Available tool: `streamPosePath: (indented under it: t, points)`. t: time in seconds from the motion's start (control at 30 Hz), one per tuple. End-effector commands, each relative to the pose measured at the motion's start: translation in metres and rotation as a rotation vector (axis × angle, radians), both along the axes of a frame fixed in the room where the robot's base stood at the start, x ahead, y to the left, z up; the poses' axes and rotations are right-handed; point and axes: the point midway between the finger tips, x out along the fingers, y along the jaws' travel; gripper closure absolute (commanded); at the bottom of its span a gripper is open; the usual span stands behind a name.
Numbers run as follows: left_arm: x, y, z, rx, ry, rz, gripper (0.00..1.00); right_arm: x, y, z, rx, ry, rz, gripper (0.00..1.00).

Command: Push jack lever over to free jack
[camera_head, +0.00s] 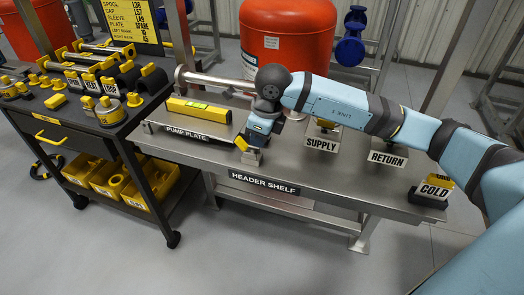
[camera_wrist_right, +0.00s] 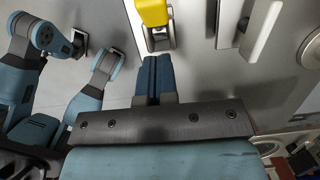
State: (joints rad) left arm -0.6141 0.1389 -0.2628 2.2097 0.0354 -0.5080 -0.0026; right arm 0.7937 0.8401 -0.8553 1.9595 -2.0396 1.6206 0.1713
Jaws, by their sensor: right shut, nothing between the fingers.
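The jack (camera_head: 252,157) is a small grey metal piece on the header shelf, with a yellow lever (camera_head: 241,143) tilted up to its left. My right gripper (camera_head: 256,134) is directly above and beside it, its fingers largely hidden by the wrist. In the right wrist view my right fingers (camera_wrist_right: 152,60) are shut and empty. The yellow lever (camera_wrist_right: 151,12) and grey jack bracket (camera_wrist_right: 159,38) lie just past their tips. I cannot tell whether they touch. The pump plate (camera_head: 188,132) is on the shelf to the left. My left gripper does not show clearly.
A yellow level (camera_head: 199,110) lies behind the pump plate's label. Blocks marked SUPPLY (camera_head: 321,143), RETURN (camera_head: 387,158) and COLD (camera_head: 434,190) stand along the shelf to the right. A black cart (camera_head: 88,138) with yellow parts stands at left. A red tank (camera_head: 287,35) is behind.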

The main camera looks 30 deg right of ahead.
Motion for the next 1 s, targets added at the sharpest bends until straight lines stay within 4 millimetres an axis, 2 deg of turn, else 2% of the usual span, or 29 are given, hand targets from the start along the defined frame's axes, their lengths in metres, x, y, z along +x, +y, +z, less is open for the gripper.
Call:
streamPosePath:
  t: [0.07, 0.27, 1.0]
  points:
    - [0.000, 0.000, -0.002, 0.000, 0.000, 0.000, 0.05, -0.001, 0.004, -0.005, 0.003, 0.007, 0.006, 1.00]
    - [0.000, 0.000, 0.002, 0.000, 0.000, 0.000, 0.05, -0.002, 0.004, 0.001, 0.004, 0.007, 0.007, 1.00]
    - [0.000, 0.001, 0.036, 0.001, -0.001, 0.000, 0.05, -0.008, -0.004, 0.063, 0.001, 0.002, 0.003, 1.00]
